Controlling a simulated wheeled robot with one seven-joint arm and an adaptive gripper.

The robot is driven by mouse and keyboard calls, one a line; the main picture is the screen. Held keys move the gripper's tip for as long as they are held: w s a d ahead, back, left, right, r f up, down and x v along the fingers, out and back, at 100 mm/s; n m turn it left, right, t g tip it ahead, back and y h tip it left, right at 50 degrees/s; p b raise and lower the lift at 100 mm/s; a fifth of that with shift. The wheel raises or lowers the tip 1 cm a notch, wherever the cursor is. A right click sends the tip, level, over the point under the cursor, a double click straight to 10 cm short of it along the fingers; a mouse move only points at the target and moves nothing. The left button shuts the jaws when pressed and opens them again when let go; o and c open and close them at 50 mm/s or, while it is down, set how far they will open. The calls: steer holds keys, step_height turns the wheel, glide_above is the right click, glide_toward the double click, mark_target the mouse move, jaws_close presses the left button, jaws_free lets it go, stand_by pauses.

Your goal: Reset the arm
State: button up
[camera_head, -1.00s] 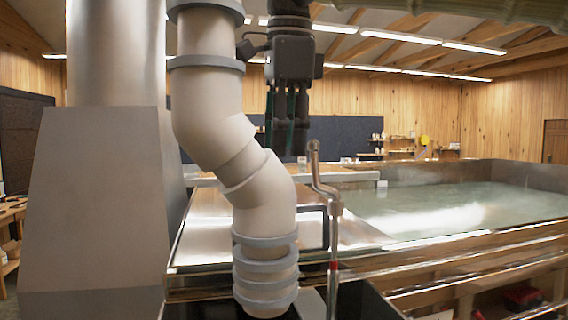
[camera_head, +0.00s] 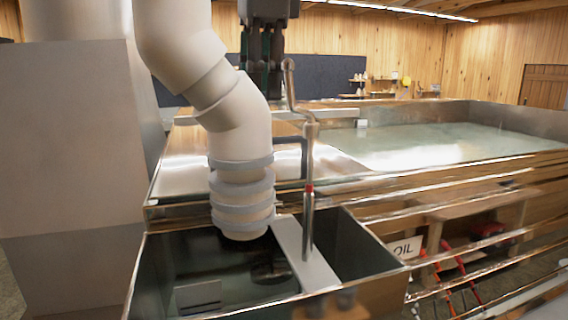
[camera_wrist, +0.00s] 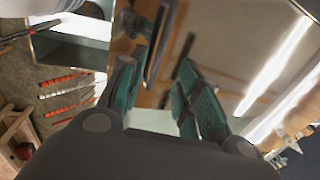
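My arm, white with grey rings, stands in the left middle of the head view. My gripper (camera_head: 262,75) hangs pointing down behind it, above the far part of the evaporator. In the wrist view, the two fingers of my gripper (camera_wrist: 158,88) with teal pads are spread apart, with nothing between them. Below them is the shiny metal surface of the evaporator (camera_wrist: 225,45).
The evaporator pan (camera_head: 430,137) with pale liquid lies at the right. A metal box (camera_head: 370,285) with an upright bent metal pipe (camera_head: 309,150) is in front. A grey metal housing (camera_head: 70,150) fills the left. An OIL sign (camera_head: 404,250) stands below the rails.

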steer(key=f, duration=0.2)
steer(key=w+f, duration=0.1)
steer(key=f, duration=0.5)
steer(key=shift+w+a, duration=0.15)
steer(key=shift+w, duration=0.1)
steer(key=shift+w+d, duration=0.1)
steer(key=shift+d, duration=0.3)
steer(key=shift+a, duration=0.1)
